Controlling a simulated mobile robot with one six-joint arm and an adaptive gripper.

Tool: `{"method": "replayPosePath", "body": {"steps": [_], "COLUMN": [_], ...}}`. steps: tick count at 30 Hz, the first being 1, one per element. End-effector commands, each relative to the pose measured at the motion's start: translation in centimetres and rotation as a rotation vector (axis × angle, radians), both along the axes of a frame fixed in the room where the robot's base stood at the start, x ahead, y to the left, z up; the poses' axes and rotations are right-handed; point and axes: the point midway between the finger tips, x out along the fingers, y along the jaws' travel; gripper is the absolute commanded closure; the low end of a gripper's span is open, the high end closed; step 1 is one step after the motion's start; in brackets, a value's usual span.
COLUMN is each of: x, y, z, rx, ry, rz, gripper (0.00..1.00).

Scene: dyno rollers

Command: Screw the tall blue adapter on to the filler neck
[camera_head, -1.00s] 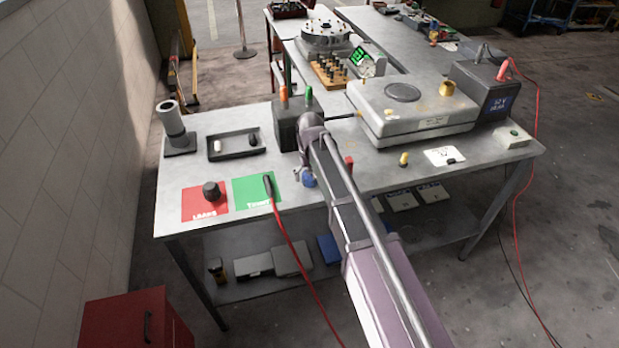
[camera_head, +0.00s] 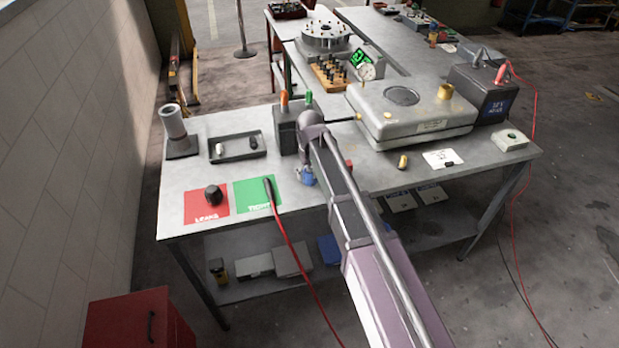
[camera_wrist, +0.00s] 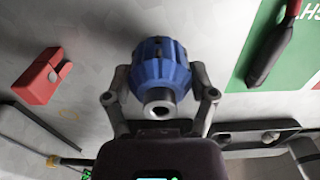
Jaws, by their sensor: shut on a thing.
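My gripper (camera_wrist: 160,88) is shut on a blue ribbed adapter (camera_wrist: 161,66), with one finger on each side of it. A grey metal tube end of the adapter faces the wrist camera. In the head view the blue adapter (camera_head: 305,177) shows only in part beside my arm, over the bench right of the green mat. A grey open-topped cylinder (camera_head: 174,124) stands on a base at the bench's left, and a brass neck (camera_head: 445,92) stands on the metal tank (camera_head: 412,126). I cannot tell which is the filler neck. The adapter is apart from both.
A red mat (camera_head: 205,214) holds a black cap (camera_head: 212,194). A black probe (camera_head: 268,188) with a red cable lies on the green mat (camera_head: 250,196). A black tray (camera_head: 237,157) holds small parts. A dark box (camera_head: 286,137) with coloured posts stands behind my arm.

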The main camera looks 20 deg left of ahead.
Motion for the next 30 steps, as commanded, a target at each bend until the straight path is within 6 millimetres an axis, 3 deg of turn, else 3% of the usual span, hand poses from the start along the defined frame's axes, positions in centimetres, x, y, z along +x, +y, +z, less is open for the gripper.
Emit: {"method": "replayPosePath", "body": {"steps": [16, 30], "x": [0.0, 0.0], "y": [0.0, 0.0], "z": [3.4, 3.7], "rx": [0.000, 0.000], "ry": [0.000, 0.000], "rz": [0.000, 0.000], "gripper": [0.77, 0.77]}}
